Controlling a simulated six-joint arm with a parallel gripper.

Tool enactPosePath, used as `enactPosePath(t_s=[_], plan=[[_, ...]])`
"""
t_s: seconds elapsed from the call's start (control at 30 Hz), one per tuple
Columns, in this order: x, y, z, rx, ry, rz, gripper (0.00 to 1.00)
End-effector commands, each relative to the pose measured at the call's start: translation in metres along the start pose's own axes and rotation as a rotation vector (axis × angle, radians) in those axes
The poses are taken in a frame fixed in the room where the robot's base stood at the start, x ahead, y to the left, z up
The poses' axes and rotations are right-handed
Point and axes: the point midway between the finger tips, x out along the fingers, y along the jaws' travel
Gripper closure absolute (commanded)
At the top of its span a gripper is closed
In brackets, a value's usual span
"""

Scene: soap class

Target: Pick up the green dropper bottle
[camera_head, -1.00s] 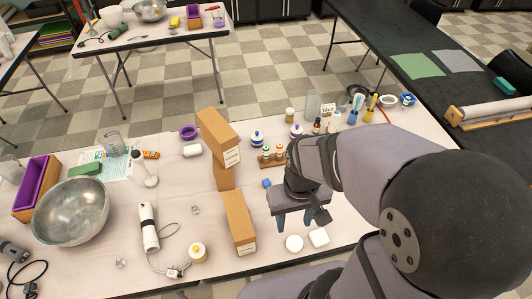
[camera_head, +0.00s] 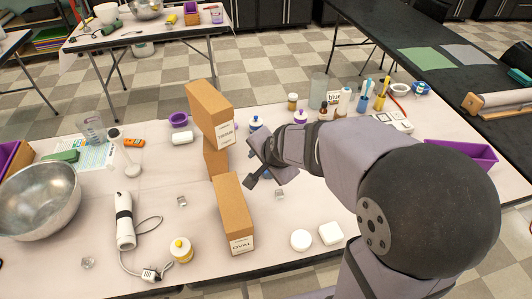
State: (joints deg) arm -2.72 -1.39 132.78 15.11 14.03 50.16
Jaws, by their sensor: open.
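No green dropper bottle can be made out now; my gripper and forearm cover the part of the table where a small wooden rack of bottles showed before. My gripper (camera_head: 258,165) is open, just right of the cardboard boxes, with no object visible in it. Its fingers are partly hidden by its own body. Brown dropper bottles (camera_head: 323,111) with dark tops stand behind my arm, beside a card marked "blue" (camera_head: 334,97). A white bottle with a blue lid (camera_head: 255,123) stands just behind my gripper.
Tall cardboard boxes (camera_head: 209,108) stand close left of my gripper, with another box (camera_head: 233,212) in front. A white round piece (camera_head: 301,240) and a white square piece (camera_head: 331,232) lie at the front edge. A purple tray (camera_head: 480,154) is at right.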

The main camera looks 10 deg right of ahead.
Motion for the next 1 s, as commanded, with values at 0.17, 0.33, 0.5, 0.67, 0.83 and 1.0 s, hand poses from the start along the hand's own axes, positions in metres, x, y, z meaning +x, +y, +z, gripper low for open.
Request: enactPosePath(t_s=[0.17, 0.33, 0.5, 0.67, 0.83, 1.0], plan=[[0.055, -0.01, -0.008, 0.26, 0.056, -0.133, 0.56], [0.09, -0.025, -0.021, 0.512, 0.085, -0.268, 0.56], [0.12, -0.036, -0.034, 0.763, 0.092, -0.412, 0.56], [0.143, -0.044, -0.047, 0.989, 0.078, -0.547, 0.56], [0.162, -0.048, -0.059, 1.204, 0.044, -0.68, 0.56], [0.177, -0.049, -0.07, 1.385, -0.002, -0.802, 0.56]])
